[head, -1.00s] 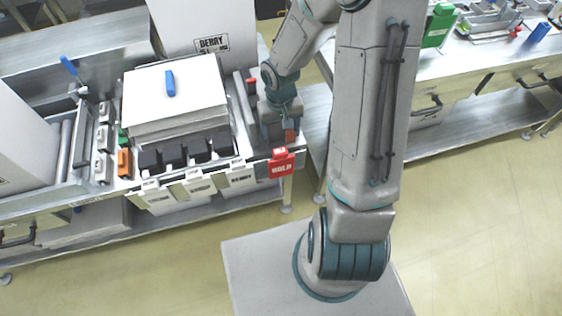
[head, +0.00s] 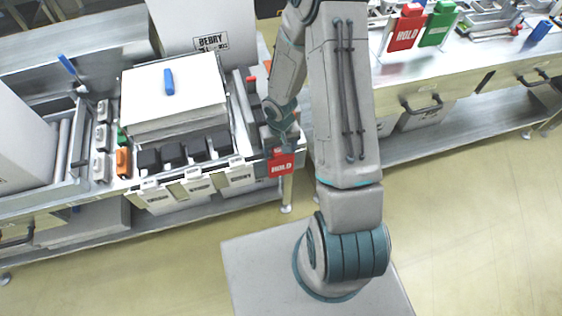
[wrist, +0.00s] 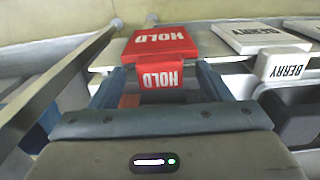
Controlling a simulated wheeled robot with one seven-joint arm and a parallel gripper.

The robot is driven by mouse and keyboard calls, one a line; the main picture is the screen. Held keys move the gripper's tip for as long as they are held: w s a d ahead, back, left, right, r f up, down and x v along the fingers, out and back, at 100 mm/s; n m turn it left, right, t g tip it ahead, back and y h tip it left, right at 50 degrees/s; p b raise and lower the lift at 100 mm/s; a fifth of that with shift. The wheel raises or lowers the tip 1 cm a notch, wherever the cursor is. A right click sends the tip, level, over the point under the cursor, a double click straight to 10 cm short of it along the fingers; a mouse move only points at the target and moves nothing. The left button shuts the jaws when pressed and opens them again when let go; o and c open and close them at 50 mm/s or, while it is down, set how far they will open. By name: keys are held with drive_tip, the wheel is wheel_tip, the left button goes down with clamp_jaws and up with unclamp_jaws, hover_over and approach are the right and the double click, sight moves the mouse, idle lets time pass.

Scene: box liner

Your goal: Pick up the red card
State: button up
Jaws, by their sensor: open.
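A red card (head: 281,163) marked HOLD hangs at the front right corner of the left bench. In the wrist view the red card (wrist: 160,45) lies straight ahead, its upper tab also reading HOLD and facing me. My gripper (wrist: 155,80) has its fingers apart, one on each side of the tab. I cannot tell whether they touch it. In the head view my gripper (head: 279,140) is just behind and above the card, its fingers partly hidden.
White BERRY cards (head: 199,186) hang along the bench front beside the red card. A white-topped stack (head: 190,95) stands behind them. Another red HOLD card (head: 406,30) and a green card (head: 438,26) stand on the right bench. A metal rail (wrist: 65,85) runs close on the left in the wrist view.

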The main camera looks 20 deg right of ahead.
drive_tip(key=shift+c, duration=0.3)
drive_tip(key=c, duration=1.3)
drive_tip(key=shift+o, duration=0.2)
